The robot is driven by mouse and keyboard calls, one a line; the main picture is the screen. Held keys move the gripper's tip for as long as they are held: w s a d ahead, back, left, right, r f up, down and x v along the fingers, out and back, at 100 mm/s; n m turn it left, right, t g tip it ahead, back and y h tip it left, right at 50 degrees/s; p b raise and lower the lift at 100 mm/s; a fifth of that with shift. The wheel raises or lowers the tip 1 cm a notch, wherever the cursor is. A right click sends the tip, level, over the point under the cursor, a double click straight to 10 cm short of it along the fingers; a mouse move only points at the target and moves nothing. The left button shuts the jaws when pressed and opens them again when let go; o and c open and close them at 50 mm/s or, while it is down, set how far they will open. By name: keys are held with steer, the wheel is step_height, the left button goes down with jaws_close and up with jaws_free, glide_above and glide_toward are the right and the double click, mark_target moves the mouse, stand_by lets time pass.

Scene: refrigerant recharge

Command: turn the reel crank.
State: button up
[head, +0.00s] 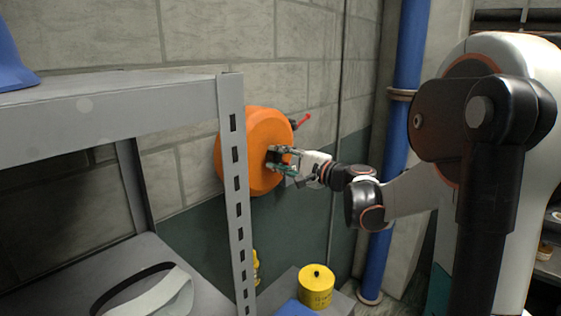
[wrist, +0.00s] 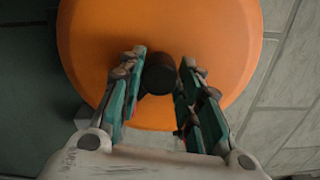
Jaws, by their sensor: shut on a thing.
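The orange reel (head: 264,130) is mounted on the block wall, and its round face fills much of the wrist view (wrist: 95,45). A dark crank knob (wrist: 159,76) stands out from the reel's face, below its middle in the wrist view. My gripper (head: 276,158) reaches in from the right at the reel's face. In the wrist view its two green-padded fingers (wrist: 162,68) stand on either side of the knob, shut on it. The rest of the crank is hidden. In the head view the fingers cover the knob.
A grey metal shelf with an upright post (head: 234,190) stands at the left, its post overlapping the reel's edge. A small red lever (head: 304,119) sticks out beside the reel. A blue pipe (head: 394,130) runs up the wall behind my arm. A yellow canister (head: 316,288) stands below.

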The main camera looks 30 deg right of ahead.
steer(key=shift+w+r+m, duration=0.1)
steer(key=shift+r+m, duration=0.1)
steer(key=shift+m, duration=1.4)
steer(key=o, duration=1)
steer(key=shift+c, duration=0.2)
steer(key=shift+o, duration=0.6)
steer(key=shift+w+f, duration=0.1)
steer(key=shift+w, duration=0.05)
steer(key=v, duration=1.2)
